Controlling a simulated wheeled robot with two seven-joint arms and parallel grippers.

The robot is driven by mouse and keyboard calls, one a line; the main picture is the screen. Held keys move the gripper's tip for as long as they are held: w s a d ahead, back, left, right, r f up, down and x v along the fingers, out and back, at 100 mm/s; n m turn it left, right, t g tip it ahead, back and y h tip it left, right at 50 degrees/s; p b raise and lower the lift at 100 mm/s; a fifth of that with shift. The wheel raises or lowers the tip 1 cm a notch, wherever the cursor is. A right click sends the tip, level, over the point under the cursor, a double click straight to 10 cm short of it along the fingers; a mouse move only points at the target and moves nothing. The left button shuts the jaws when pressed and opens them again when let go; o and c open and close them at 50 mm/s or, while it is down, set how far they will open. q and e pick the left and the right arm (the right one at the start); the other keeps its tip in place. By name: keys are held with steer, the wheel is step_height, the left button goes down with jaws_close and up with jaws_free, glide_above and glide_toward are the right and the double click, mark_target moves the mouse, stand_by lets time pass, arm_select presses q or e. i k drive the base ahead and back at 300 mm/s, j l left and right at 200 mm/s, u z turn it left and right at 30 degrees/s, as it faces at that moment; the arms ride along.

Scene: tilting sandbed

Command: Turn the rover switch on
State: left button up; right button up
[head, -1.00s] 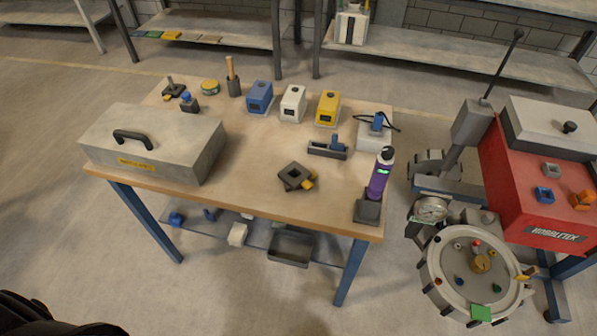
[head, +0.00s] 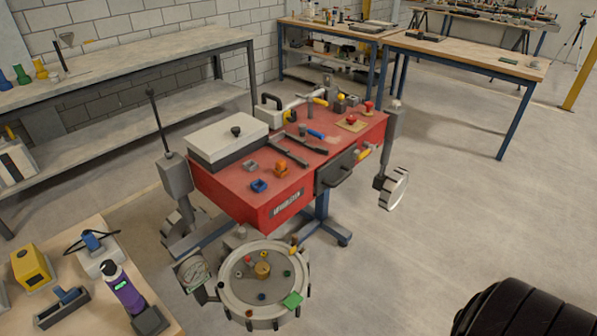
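The rover is a red box-shaped body (head: 235,197) on a blue stand, with grey wheels on its legs, such as one wheel (head: 393,189) at the right. On its top are a white-lidded box (head: 228,137), a blue block part (head: 259,186), an orange part (head: 282,167) and a red knob on a yellow plate (head: 352,122). Its front has a dark drawer-like panel with a handle (head: 338,176). I cannot tell which part is the rover switch or how it is set. Neither of my grippers is in view.
A round grey drum (head: 264,315) with small coloured parts stands before the rover. A wooden table (head: 95,318) with a purple bottle (head: 124,288) and a yellow box (head: 31,265) is at lower left. Shelves and benches line the back. Open floor lies to the right.

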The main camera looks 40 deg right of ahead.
mark_target(351, 118)
steer(key=z, duration=0.95)
steer(key=i+l, duration=0.05)
